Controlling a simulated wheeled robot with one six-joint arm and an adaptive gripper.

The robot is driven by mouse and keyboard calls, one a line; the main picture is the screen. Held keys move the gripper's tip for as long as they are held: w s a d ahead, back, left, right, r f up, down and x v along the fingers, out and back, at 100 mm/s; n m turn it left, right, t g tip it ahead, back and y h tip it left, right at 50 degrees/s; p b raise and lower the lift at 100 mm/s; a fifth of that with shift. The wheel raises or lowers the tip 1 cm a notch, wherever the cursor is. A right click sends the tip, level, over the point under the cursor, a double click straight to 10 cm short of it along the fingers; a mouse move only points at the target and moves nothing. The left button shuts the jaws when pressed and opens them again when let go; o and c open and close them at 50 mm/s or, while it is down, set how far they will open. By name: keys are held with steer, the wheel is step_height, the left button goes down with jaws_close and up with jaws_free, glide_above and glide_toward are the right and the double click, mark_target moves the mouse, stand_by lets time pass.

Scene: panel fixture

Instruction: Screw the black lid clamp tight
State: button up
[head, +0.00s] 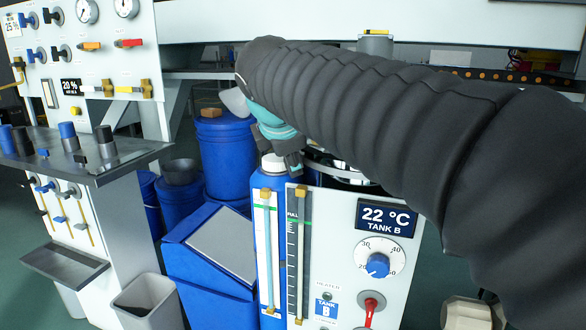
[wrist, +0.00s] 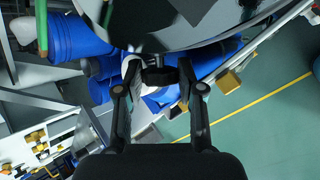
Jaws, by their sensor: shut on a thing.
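The black lid clamp (wrist: 158,76) shows in the wrist view as a dark knob at the edge of a round metal tank lid (wrist: 200,30). My gripper (wrist: 160,78) has one finger on each side of the knob and is shut on it. In the head view my gripper (head: 293,165) points down at the left rim of the tank, behind the TANK B panel (head: 340,245). The clamp cannot be made out there, and my arm hides most of the lid. How tight the clamp is cannot be told.
The TANK B panel carries gauge tubes, a dial (head: 378,264) and a red-handled valve (head: 371,303) close to the tank. Blue drums (head: 225,155) and a blue bin (head: 205,255) stand to the left. A valve console (head: 90,165) stands further left. Green floor is open at right in the wrist view.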

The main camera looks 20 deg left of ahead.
steer(key=f+t+y+b, duration=0.1)
steer(key=b, duration=0.2)
steer(key=shift+s+d+t+b, duration=0.1)
steer(key=shift+t+b, duration=0.2)
steer(key=shift+r+m+t+y+b, duration=0.4)
steer(key=shift+t+b, duration=0.1)
steer(key=shift+b, duration=0.15)
steer(key=o, duration=0.9)
steer(key=v, duration=1.2)
